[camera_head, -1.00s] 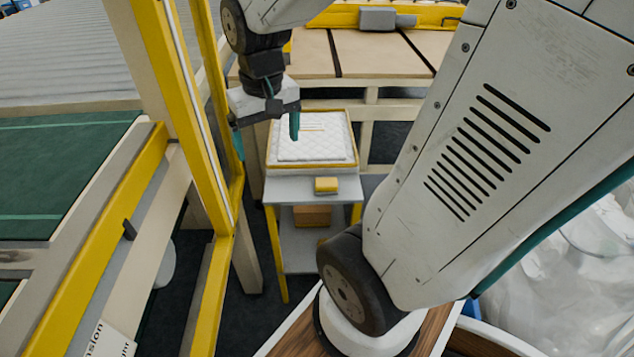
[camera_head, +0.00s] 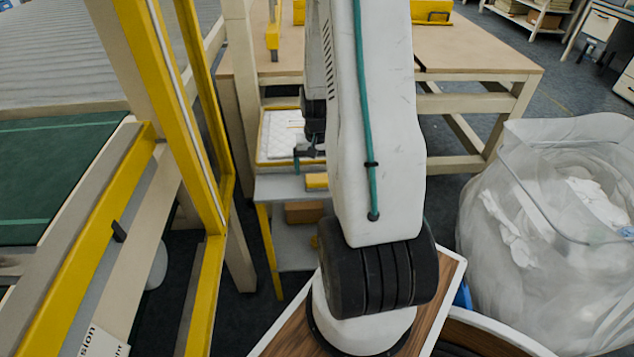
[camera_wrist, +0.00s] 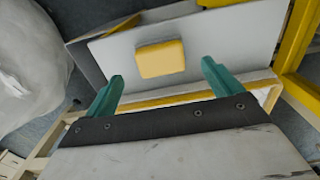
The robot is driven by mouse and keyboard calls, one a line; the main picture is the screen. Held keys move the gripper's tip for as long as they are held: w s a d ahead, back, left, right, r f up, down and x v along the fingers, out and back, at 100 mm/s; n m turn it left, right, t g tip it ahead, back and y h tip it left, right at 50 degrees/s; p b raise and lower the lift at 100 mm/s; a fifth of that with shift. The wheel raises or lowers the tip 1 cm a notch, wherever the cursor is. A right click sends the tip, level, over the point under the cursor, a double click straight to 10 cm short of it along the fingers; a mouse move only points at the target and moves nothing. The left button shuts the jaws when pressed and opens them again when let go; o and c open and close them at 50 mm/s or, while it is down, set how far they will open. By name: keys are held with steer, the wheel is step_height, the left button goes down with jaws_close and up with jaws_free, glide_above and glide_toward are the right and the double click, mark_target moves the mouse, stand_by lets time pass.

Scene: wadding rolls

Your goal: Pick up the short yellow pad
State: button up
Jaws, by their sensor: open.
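The short yellow pad (camera_wrist: 161,58) lies on the grey shelf top (camera_wrist: 113,48) of a small stand in the wrist view. In the head view the yellow pad (camera_head: 316,181) shows only partly, beside my arm, on the front part of the stand's top (camera_head: 275,187). My gripper (camera_wrist: 160,75) is open and empty, its two teal fingers apart. In the wrist view the pad appears beyond the fingertips and between their lines, with no contact visible. In the head view my gripper (camera_head: 305,157) is above the stand and partly hidden by my arm.
A yellow-rimmed tray (camera_head: 260,158) with a white quilted pad (camera_head: 283,135) sits behind the yellow pad. A brown box (camera_head: 305,212) is on the lower shelf. A yellow post frame (camera_head: 210,150) stands left, a large clear bag (camera_head: 545,220) right, and a wooden table (camera_head: 480,58) behind.

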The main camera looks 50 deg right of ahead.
mark_target(317, 178)
step_height(317, 178, down, 5)
steer(key=shift+a+r, duration=0.1)
steer(key=c, duration=1.1)
